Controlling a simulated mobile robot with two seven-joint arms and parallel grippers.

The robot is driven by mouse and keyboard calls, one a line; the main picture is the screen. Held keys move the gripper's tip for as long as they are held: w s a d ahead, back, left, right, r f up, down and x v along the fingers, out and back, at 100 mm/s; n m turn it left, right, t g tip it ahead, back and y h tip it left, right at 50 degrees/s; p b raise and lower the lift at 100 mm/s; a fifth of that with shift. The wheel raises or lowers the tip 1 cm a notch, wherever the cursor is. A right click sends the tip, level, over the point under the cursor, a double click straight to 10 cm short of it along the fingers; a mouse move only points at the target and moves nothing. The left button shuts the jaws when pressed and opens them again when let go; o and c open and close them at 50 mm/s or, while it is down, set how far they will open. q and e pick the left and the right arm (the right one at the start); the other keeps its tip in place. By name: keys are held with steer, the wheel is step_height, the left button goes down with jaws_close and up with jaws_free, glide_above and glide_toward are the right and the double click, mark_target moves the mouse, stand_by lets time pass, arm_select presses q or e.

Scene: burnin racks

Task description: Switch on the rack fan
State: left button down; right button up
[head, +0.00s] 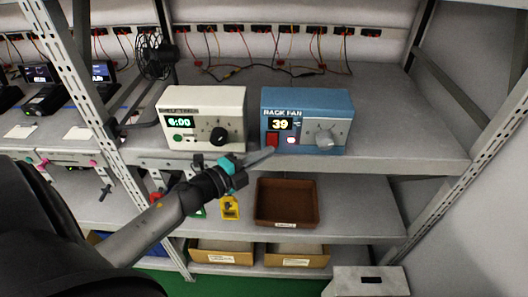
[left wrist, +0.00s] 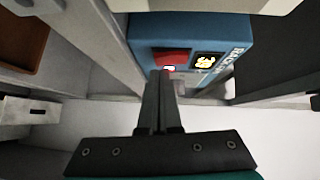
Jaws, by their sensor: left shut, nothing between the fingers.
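The rack fan controller (head: 306,98) is a blue box on the upper shelf, labelled RACK FAN. Its display (head: 281,124) reads 39. A red switch (head: 272,139) sits low on its face, with a small bright lamp (head: 291,140) beside it and a grey knob (head: 325,138) to the right. My left gripper (head: 270,151) is shut and empty, its tips just below the red switch. In the left wrist view, the closed fingers (left wrist: 160,74) point at the blue box (left wrist: 190,28), close to the red switch (left wrist: 172,56) and the glowing lamp. Contact cannot be told. My right gripper is not in view.
A cream box (head: 207,100) with a display reading 6:00 and a black knob stands left of the blue box. A small wire-cage fan (head: 153,55) is behind it. A brown tray (head: 286,203) sits on the lower shelf. The shelf's front edge (head: 380,167) runs below the boxes.

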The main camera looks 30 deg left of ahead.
arm_select(q)
steer(key=shift+w+a, duration=0.1)
steer(key=shift+w, duration=0.15)
steer(key=shift+w+a+f+b, duration=0.1)
steer(key=shift+w+a+b, duration=0.1)
steer(key=shift+b, duration=0.65)
steer(key=shift+d+f, duration=0.1)
